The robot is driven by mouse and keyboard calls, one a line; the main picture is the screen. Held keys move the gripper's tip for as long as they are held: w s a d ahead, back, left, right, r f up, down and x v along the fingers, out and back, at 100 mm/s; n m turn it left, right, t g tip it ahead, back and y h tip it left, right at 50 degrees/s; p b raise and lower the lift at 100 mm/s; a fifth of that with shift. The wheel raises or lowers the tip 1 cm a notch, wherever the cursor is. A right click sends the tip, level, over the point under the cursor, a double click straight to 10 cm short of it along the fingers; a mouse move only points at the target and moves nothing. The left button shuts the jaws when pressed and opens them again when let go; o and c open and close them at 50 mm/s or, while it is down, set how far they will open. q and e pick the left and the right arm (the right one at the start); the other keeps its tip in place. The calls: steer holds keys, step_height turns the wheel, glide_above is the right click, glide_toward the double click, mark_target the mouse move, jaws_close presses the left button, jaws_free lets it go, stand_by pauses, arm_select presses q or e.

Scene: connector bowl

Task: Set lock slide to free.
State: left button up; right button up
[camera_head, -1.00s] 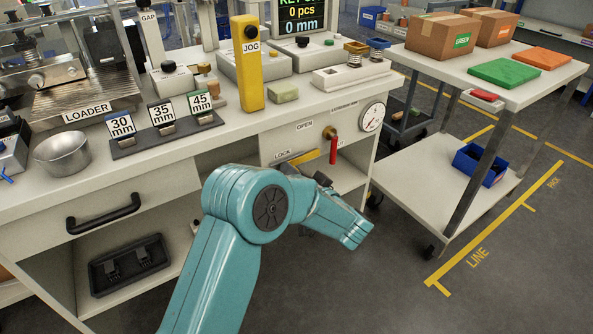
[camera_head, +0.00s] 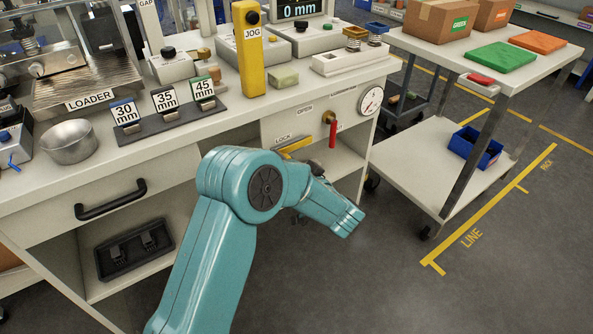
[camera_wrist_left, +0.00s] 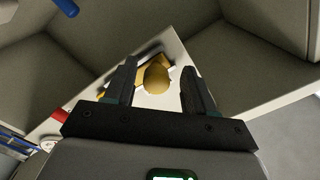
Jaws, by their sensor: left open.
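The bench front carries a LOCK label, and a yellow bar (camera_head: 297,144), likely the lock slide, shows just right of it. My teal arm covers the area below. In the left wrist view a round brass knob (camera_wrist_left: 157,79) sits in front of a yellow piece on a pale panel. My left gripper (camera_wrist_left: 159,70) is open, with one dark finger on each side of the knob. I cannot tell whether the fingers touch it. In the head view my arm hides the left fingertips. No FREE mark is readable. My right gripper is not in view.
An open shelf lies below the panel. A white cart (camera_head: 430,165) stands to the right, with floor between.

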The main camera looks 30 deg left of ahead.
arm_select(q)
steer(key=p+v, duration=0.4)
steer(key=v, duration=1.2)
